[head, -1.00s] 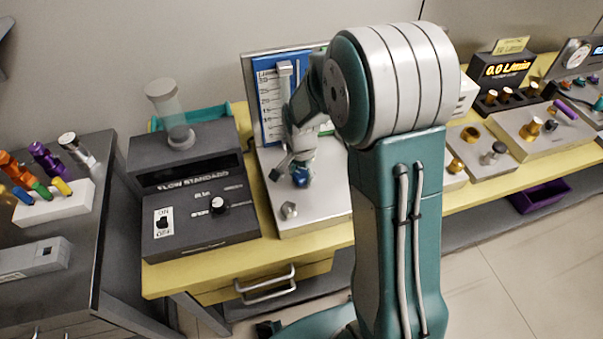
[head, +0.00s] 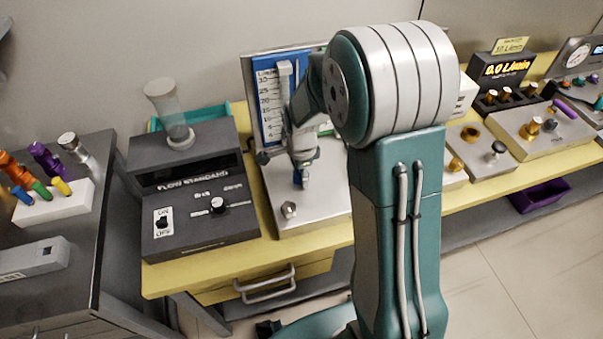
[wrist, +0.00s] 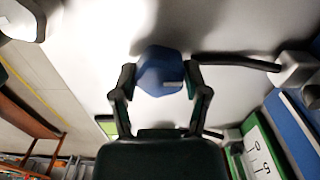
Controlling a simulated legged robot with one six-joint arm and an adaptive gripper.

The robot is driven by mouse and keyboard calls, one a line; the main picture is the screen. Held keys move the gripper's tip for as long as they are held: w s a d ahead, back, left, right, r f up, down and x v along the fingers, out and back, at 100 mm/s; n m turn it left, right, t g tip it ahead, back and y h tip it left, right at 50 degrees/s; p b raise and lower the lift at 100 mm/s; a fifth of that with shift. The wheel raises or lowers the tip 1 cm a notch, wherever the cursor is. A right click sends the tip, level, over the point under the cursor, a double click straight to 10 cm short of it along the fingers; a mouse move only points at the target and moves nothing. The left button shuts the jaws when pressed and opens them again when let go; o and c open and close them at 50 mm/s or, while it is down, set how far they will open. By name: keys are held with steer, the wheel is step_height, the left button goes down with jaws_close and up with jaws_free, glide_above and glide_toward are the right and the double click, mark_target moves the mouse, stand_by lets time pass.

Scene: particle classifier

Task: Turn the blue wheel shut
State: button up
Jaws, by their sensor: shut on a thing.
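The blue wheel (wrist: 160,73) is a faceted knob with a small pale mark on its face, standing over a light metal plate. It sits between the two fingers of my gripper (wrist: 160,80) in the wrist view, with a finger against each side. In the head view my gripper (head: 300,172) points down over the metal plate (head: 325,205), in front of the blue flow scale. A little blue shows at its fingertips there, and the arm hides much of the plate's right side.
A dark flow standard box (head: 200,190) with a knob and switch stands just left of the plate. A silver fitting (head: 289,210) rises from the plate's front. Brass fittings and a lit display (head: 503,69) stand to the right.

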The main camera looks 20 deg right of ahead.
mark_target(300, 173)
steer(key=shift+a, duration=0.1)
stand_by(0.3)
steer(key=o, duration=1.1)
steer(key=shift+o, duration=0.2)
steer(key=shift+a, duration=0.1)
step_height(300, 173, up, 12)
steer(key=shift+f, duration=0.1)
